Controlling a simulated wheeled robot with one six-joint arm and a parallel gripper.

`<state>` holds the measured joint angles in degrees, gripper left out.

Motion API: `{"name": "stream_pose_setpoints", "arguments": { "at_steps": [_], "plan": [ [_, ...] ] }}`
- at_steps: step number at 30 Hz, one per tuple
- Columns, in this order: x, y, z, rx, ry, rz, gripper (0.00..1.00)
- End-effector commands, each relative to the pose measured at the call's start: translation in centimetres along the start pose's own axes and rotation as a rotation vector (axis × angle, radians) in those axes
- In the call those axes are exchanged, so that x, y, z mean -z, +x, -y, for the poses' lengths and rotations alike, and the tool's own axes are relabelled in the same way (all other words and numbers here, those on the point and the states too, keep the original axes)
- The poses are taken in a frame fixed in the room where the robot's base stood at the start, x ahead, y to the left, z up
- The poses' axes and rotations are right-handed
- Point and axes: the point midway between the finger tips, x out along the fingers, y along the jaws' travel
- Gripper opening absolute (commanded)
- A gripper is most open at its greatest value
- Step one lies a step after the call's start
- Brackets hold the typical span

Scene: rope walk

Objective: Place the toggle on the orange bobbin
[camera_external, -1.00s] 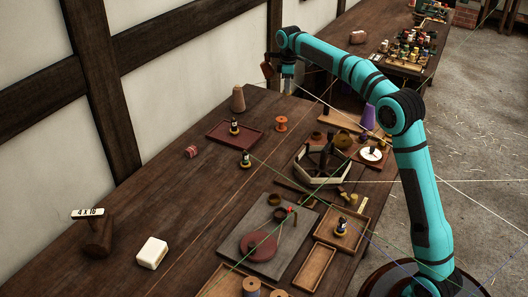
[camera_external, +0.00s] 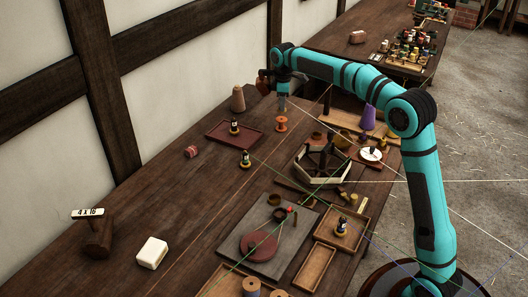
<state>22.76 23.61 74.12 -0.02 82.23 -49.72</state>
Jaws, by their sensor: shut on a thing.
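The orange bobbin (camera_external: 281,124) stands upright on the long dark table, right of a red-brown tray. My gripper (camera_external: 282,106) points down just above the bobbin, with its tip a small gap over the bobbin's top. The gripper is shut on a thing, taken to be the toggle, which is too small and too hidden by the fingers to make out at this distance.
A tan cone (camera_external: 238,98) stands left of my gripper. The red-brown tray (camera_external: 222,140) holds a small dark bottle-like piece. A hexagonal wooden frame (camera_external: 300,172) and a purple cone (camera_external: 367,118) stand to the right.

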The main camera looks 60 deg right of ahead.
Motion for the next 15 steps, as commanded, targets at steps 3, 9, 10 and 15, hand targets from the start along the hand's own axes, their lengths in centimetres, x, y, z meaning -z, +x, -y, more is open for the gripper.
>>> {"name": "stream_pose_setpoints", "arguments": {
  "at_steps": [3,9,10,15],
  "plan": [
    [0.0,1.7,0.0,0.002,0.0,0.002,0.0],
    [0.0,2.7,0.0,0.001,0.0,0.001,0.0],
    [0.0,2.7,0.0,0.001,0.0,0.001,0.0],
    [0.0,2.8,0.0,0.001,0.0,0.001,0.0]
  ]
}}
